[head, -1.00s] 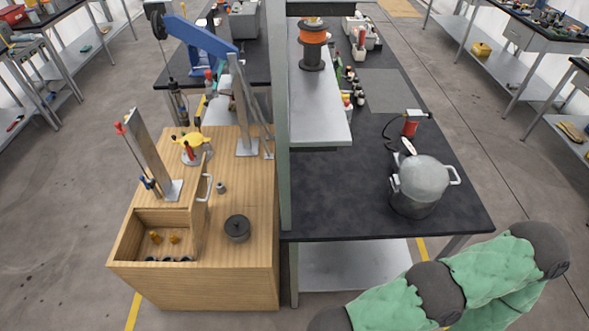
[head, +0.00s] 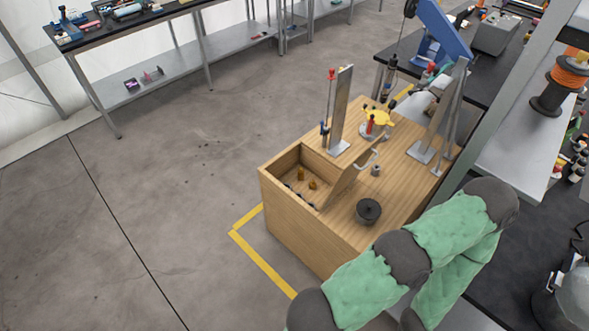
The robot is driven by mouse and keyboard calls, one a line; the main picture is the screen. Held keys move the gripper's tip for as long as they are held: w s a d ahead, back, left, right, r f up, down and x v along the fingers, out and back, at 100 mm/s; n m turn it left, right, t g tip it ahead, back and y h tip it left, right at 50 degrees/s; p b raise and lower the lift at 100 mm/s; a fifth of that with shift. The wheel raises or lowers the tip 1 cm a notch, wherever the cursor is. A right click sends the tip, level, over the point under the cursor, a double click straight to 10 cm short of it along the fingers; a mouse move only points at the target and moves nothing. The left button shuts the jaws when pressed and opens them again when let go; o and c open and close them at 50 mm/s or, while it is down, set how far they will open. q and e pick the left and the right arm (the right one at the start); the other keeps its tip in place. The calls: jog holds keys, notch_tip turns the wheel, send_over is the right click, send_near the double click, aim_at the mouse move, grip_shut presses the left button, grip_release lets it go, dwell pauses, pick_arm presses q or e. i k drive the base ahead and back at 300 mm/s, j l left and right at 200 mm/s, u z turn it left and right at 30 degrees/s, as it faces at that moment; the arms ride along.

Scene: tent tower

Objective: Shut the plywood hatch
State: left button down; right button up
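Neither gripper is in view.
A dark round weight (head: 368,211) and a small grey cylinder (head: 376,170) sit on the box top right of the hatch. An upright metal plate (head: 341,110) and a yellow valve wheel (head: 378,117) stand behind. Open floor (head: 170,190) lies to the left.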

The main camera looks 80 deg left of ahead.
aim_at(348, 172)
jog(key=u, duration=2.05)
